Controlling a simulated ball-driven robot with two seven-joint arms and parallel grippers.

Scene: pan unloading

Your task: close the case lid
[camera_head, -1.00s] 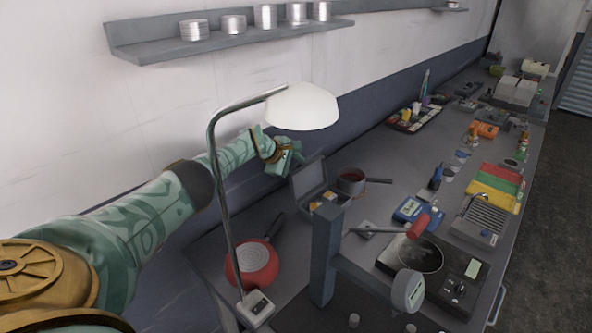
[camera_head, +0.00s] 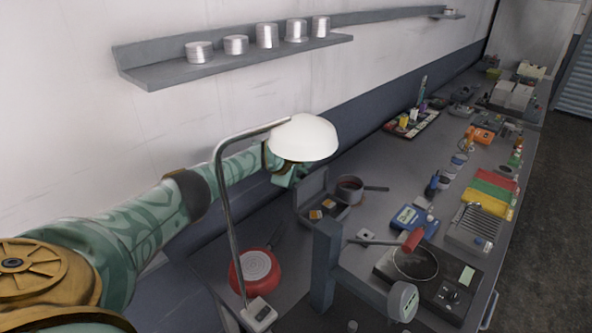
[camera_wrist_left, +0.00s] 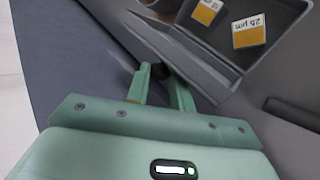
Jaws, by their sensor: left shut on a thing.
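The grey case (camera_head: 338,217) stands on the bench with its lid (camera_head: 311,186) raised. Orange-and-white labelled pieces lie inside it; they also show at the top of the left wrist view. My left gripper (camera_head: 296,178) is at the lid's upper left edge, partly hidden behind the lamp shade in the head view. In the left wrist view my left gripper (camera_wrist_left: 163,78) has its fingers at the edge of the grey lid (camera_wrist_left: 185,62), shut on it. The exact contact is partly hidden. My right gripper is not in view.
A white-shaded lamp (camera_head: 304,138) stands in front of my left arm.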

